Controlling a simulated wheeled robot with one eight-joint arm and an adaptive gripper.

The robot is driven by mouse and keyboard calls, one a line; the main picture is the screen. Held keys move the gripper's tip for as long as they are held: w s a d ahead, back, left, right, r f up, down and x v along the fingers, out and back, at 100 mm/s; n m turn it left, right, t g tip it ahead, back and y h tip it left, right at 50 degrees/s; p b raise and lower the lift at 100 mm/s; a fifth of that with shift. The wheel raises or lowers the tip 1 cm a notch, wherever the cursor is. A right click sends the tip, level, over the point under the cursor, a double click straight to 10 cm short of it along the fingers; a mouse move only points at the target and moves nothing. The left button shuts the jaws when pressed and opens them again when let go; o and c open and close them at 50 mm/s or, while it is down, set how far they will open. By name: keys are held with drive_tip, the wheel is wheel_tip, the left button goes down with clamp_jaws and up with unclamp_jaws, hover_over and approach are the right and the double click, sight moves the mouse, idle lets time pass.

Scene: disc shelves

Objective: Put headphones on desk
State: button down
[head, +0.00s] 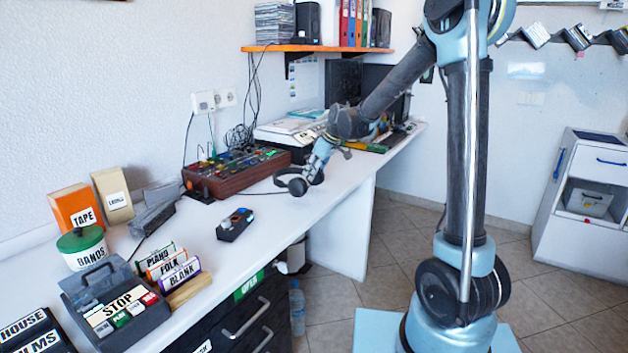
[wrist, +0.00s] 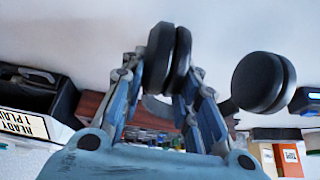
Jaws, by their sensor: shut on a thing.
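The black headphones (head: 297,187) are at my gripper (head: 312,174), over the middle of the white desk (head: 275,222). In the wrist view, one ear cup (wrist: 160,56) sits between the fingertips of my gripper (wrist: 166,75), which is shut on it. The other ear cup (wrist: 263,82) hangs free to the right, and the band is partly hidden behind the fingers. I cannot tell whether the headphones touch the desk top.
A red-brown mixer box (head: 235,172) stands left of the headphones. A small black device (head: 235,225) lies nearer on the desk. A label box (head: 117,308) and a green-lidded tub (head: 82,250) fill the near left. Bare desk lies around the headphones' near side.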

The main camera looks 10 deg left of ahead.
drive_tip(key=shift+f, duration=1.35)
drive_tip(key=c, duration=1.2)
unclamp_jaws()
drive_tip(key=shift+r, duration=0.1)
